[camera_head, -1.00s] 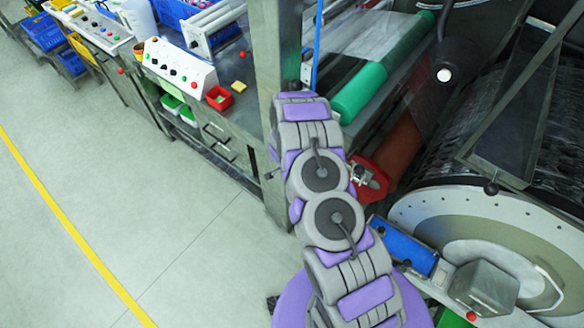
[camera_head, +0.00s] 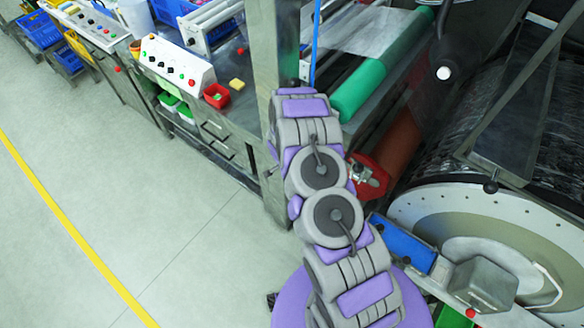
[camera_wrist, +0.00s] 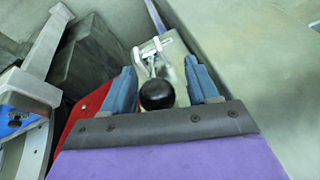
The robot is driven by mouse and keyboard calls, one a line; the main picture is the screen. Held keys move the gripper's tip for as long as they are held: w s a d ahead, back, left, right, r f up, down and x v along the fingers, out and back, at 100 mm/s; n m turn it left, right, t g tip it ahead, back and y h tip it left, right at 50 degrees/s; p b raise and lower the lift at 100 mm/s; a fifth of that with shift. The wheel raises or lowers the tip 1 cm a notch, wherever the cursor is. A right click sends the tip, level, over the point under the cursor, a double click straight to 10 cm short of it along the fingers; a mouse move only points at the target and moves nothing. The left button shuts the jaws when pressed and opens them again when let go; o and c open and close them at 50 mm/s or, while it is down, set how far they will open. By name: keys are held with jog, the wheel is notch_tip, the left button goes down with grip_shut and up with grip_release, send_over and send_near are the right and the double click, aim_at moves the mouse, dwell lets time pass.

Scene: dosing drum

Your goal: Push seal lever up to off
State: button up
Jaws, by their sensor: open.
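The seal lever shows in the wrist view as a black ball knob (camera_wrist: 157,94) in front of a pale metal bracket (camera_wrist: 165,52). My gripper (camera_wrist: 165,84) is open, with one blue-grey finger to the left of the knob and one to the right. The knob appears between the fingers, with gaps on both sides. I cannot tell how deep it sits between them. In the head view my purple and grey arm reaches up toward the machine post, and the gripper and lever knob are hidden behind it.
A grey metal post (camera_head: 279,60) stands beside the arm. A red part (camera_head: 378,178) and a green roller (camera_head: 378,72) are to its right. A large drum (camera_head: 490,230) with a pale rim fills the right side. The floor (camera_head: 120,220) at left is clear.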

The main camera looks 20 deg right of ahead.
jog(key=p+v, duration=0.2)
jog(key=v, duration=1.5)
jog(key=shift+a+r, duration=0.1)
jog(key=shift+r, duration=0.05)
